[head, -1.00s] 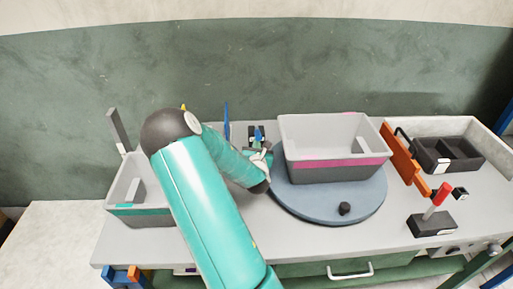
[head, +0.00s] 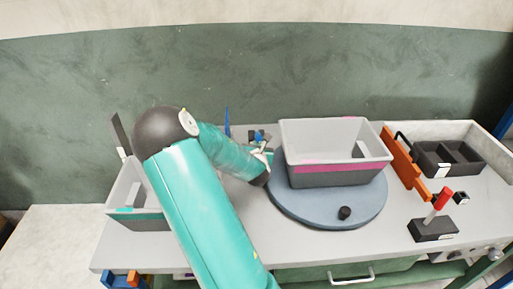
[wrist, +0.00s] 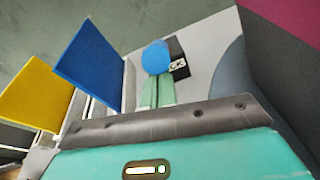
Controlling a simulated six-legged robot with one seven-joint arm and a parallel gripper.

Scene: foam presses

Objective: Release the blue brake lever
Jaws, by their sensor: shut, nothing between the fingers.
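The blue brake lever shows in the wrist view as a round blue knob (wrist: 156,57) just beyond my fingertips. A black block with white lettering, partly cut off to "CK", sits right behind it. My gripper (wrist: 157,88) has its pale green fingers together with nothing between them. The fingertips overlap the knob's lower edge in the picture; I cannot tell whether they touch it. In the head view the lever shows as a small blue spot (head: 252,134) at the back of the bench, left of the grey bin. My forearm and wrist hide most of the fingers there.
A blue panel (wrist: 88,67) and a yellow panel (wrist: 37,93) stand left of my fingers. The round turntable (head: 330,213) carries a grey bin with a pink stripe (head: 330,168). Another bin (head: 133,215) is at left. A red-handled lever (head: 441,201) stands at right.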

